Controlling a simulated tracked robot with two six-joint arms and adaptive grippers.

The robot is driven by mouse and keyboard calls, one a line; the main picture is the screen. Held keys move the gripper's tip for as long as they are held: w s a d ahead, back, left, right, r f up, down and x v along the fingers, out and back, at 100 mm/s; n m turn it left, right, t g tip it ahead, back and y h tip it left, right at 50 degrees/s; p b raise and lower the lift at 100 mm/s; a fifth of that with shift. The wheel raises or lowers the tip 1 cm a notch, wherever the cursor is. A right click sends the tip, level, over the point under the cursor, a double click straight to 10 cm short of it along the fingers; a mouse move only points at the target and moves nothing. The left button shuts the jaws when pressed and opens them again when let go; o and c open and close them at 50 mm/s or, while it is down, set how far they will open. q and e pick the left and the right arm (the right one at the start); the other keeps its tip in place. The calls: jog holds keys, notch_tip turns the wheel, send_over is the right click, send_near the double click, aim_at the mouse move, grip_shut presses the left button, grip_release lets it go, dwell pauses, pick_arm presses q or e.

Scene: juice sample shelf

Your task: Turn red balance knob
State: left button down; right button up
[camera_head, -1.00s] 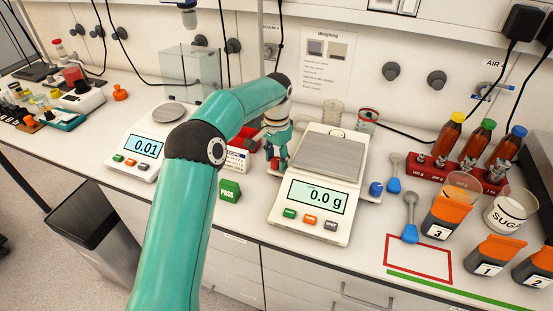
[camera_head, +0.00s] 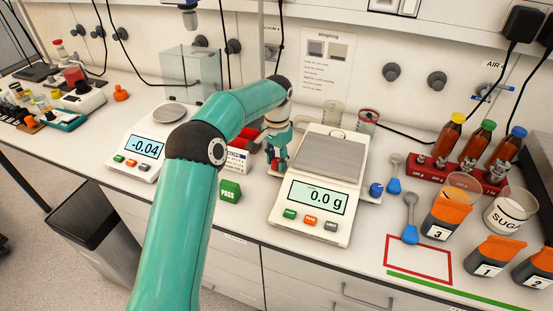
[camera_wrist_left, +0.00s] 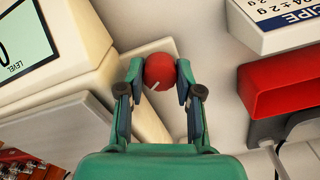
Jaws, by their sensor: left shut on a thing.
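The red balance knob (camera_wrist_left: 159,72) shows in the left wrist view, between the two fingers of my left gripper (camera_wrist_left: 158,80). The gripper is shut on the knob, with one finger on each side. A pale line marks the knob's face. In the head view the left gripper (camera_head: 277,162) reaches down at the left side of the front balance (camera_head: 305,222), and the knob there is mostly hidden. The balance display reads 0.0 g. A blue knob (camera_head: 376,190) sits at the balance's right side. My right gripper is not in view.
A second balance (camera_head: 136,161) stands to the left, showing -0.04. A green PASS block (camera_head: 229,191) sits close by. A red bin (camera_wrist_left: 290,88) and a recipe box (camera_wrist_left: 277,22) stand near the gripper. Spoons, jars and bottles fill the right side.

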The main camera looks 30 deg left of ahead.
aim_at(277, 160)
pick_arm(q)
jog(key=n, duration=0.2)
jog(key=shift+r+n+p, duration=0.1)
jog(key=shift+n+p, duration=0.2)
jog(key=shift+p, duration=0.1)
jog(key=n, duration=0.2)
jog(key=shift+n, duration=0.4)
jog(key=n, duration=0.5)
jog(key=shift+n+p, duration=0.3)
jog(key=shift+p, duration=0.1)
jog(key=c, duration=1.1)
grip_release()
jog(key=shift+o, duration=0.2)
notch_tip(277, 160, up, 12)
